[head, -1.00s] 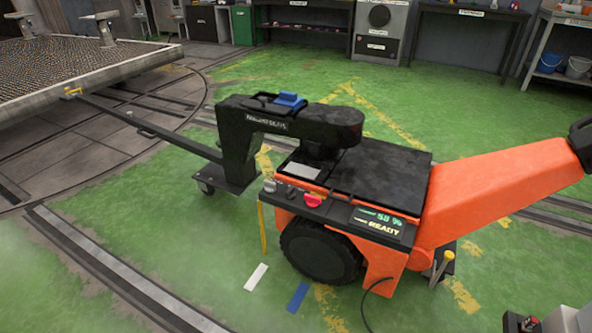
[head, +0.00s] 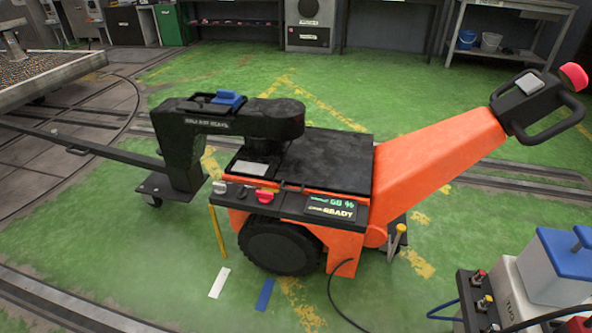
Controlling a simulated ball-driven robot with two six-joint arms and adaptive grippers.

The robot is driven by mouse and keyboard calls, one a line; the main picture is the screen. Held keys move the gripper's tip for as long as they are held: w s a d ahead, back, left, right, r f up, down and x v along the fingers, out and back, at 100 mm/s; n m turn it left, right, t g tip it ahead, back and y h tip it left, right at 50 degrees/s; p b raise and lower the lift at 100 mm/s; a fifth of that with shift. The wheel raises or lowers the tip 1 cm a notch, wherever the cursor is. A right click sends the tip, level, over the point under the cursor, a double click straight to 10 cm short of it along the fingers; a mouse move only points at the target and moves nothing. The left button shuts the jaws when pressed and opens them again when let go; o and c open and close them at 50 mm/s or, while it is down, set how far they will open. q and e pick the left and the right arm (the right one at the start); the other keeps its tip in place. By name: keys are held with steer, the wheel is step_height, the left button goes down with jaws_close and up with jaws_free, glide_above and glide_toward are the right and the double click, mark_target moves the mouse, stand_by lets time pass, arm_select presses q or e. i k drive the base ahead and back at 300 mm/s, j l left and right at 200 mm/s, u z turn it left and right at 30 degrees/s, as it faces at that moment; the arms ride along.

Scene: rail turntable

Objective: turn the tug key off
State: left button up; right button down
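The orange and black tug (head: 440,150) stands in the middle of the head view. Its side panel carries a red knob (head: 264,197) and a small grey knob or key (head: 219,187) to the left of it. I cannot tell which one is the key, or how it is turned. The lit display (head: 331,207) reads READY with a percentage above it. Neither of my grippers is in view.
A tiller handle (head: 540,100) with a red end rises at the right. A black cable (head: 340,300) runs from the tug along the floor. A unit marked TUG (head: 513,290) stands at the lower right. Green floor in front of the tug is mostly clear.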

mark_target(220, 189)
steer(key=i+u, duration=0.3)
steer(key=i, duration=0.25)
steer(key=i+l+u, duration=0.15)
steer(key=i+u, duration=0.15)
steer(key=i, duration=0.3)
